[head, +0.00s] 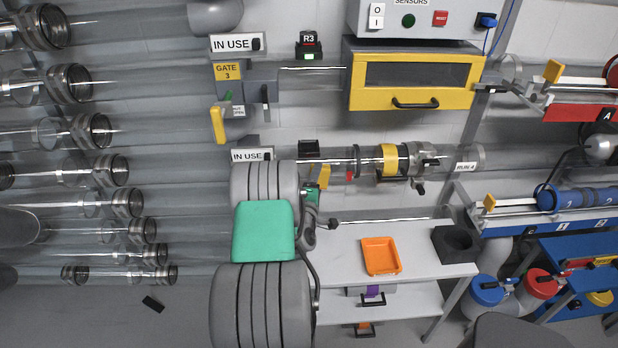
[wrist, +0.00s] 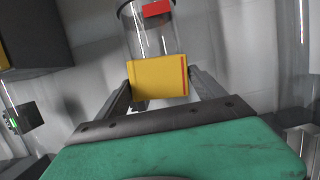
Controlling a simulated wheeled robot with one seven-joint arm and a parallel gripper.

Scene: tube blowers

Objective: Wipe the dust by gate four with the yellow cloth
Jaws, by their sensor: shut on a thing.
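My gripper (wrist: 160,88) is shut on a yellow thing (wrist: 157,74), which I take for the yellow cloth. It looks like a flat block with a red stripe along its right edge. In the wrist view it stands in front of a clear tube (wrist: 150,40) with a red tag. In the head view a small yellow piece (head: 324,175) shows beside my arm, just left of the clear tube run labelled RUN 4 (head: 466,167). My arm covers much of that spot. I cannot see a gate four sign or any dust. I cannot tell whether the yellow thing touches the tube.
The GATE 3 sign (head: 227,71) and a yellow-fronted cabinet (head: 412,84) are above. A shelf with an orange tray (head: 381,255) and a black block (head: 455,243) is at lower right. Clear tubes (head: 105,170) line the left. A blue rack (head: 578,270) is far right.

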